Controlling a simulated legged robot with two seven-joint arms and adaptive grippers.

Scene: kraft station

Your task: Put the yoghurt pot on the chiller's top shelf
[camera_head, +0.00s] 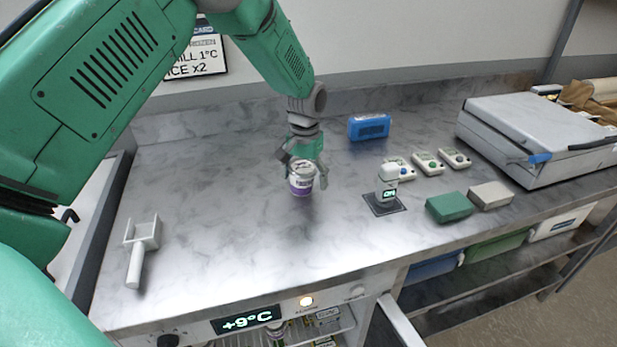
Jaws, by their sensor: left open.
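The yoghurt pot (301,183), white and purple with a pale lid, stands upright on the marbled worktop near its middle. My left gripper (307,176) comes down over it from behind, with its fingers apart on either side of the pot. I cannot tell whether the fingers touch it. The chiller is built in under the counter at the front, with a +9°C display (248,320). Its door (398,322) stands open, and part of a wire shelf (325,325) with some items shows below the counter edge. My right gripper is out of view.
A white scoop-like tool (142,248) lies at the left. A small device on a dark base (385,203), a green block (449,207), a grey block (490,195) and small meters (427,163) are to the right. A blue block (369,127) is behind. A large grey press-like appliance (540,135) fills the far right.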

